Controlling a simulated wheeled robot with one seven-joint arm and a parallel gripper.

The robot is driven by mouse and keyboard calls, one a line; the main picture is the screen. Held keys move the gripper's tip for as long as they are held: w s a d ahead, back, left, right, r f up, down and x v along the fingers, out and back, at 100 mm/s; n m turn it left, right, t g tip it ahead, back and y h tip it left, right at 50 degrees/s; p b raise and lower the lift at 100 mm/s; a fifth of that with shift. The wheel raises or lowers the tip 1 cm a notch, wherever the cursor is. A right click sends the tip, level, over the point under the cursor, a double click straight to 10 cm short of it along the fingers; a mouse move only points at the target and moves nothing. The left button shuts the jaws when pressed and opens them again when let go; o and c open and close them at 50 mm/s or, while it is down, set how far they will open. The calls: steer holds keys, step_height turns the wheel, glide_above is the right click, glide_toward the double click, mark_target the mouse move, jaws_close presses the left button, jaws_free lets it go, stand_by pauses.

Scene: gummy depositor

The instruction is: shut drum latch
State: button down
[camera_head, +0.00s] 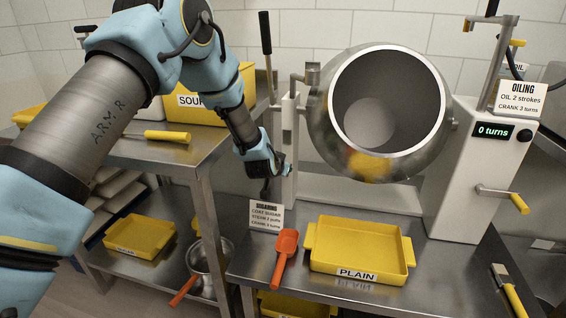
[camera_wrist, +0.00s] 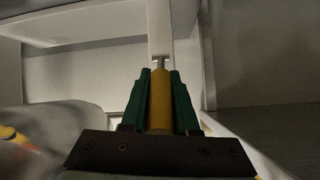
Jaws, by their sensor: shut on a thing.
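The steel drum (camera_head: 322,121) is mounted between two white posts, with its open mouth facing me and tilted up. My gripper (camera_head: 284,168) is at the left post (camera_head: 289,135), low beside the drum. In the wrist view, my gripper's green fingers (camera_wrist: 160,100) are closed on a yellow handle (camera_wrist: 160,98) that points at the white post (camera_wrist: 159,28). A small metal piece joins the handle's far end to the post. In the head view my gripper hides this handle, which appears to be the drum latch. I cannot tell whether the latch is engaged.
A yellow PLAIN tray (camera_head: 359,284) and an orange scoop (camera_head: 284,258) lie on the steel table in front. The SUGARING sign (camera_head: 266,215) stands just below my gripper. The right housing (camera_head: 465,170) has a display reading 0 turns and a yellow-handled crank (camera_head: 519,203).

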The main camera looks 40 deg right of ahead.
steer(key=y+p, duration=0.1)
steer(key=d+r+g+y+p, duration=0.1)
steer(key=shift+w+r+p, duration=0.2)
steer(key=shift+p, duration=0.15)
steer(key=shift+w+d+f+g+y+p, duration=0.1)
steer(key=shift+w+d+g+y+p, duration=0.1)
steer(key=shift+g+y+p, duration=0.3)
steer(key=shift+w+d+g+y+p, duration=0.15)
steer(key=shift+g+y+p, duration=0.15)
steer(key=shift+y+p, duration=0.3)
steer(key=c, duration=0.7)
jaws_free()
steer(key=b+v, duration=0.2)
steer(key=v, duration=0.8)
steer(key=shift+a+r, duration=0.15)
steer(key=shift+r, duration=0.15)
